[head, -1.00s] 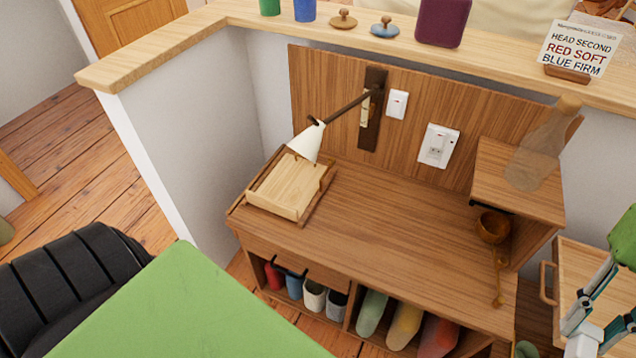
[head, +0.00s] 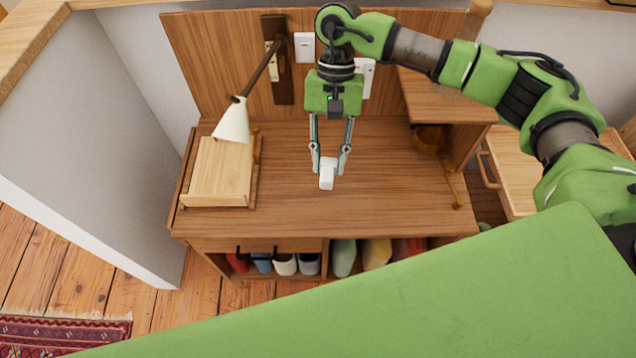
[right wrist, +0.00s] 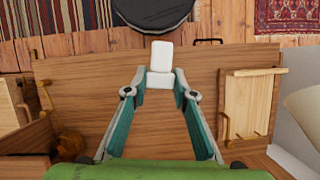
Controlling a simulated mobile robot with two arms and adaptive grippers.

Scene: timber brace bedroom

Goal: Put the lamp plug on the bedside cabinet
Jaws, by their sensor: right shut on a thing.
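My right gripper (head: 329,160) reaches down over the bedside cabinet (head: 290,212), its fingers shut on the white lamp plug (head: 326,176). In the right wrist view the plug (right wrist: 161,56) is a white block with two parts, pinched between the fingertips (right wrist: 160,82). It is over the front half of the wooden top; I cannot tell whether it touches the surface. No cord shows. The wall lamp (head: 232,122) has a white cone shade on a dark arm, at the left. My left gripper is not in view.
A pale wooden tray-like box (head: 218,172) sits at the top's left. A raised shelf (head: 447,95), a wooden cup (head: 428,138) and a brass hook-like piece (head: 453,185) are at the right. A wall switch (head: 304,46) is behind. The middle top is clear.

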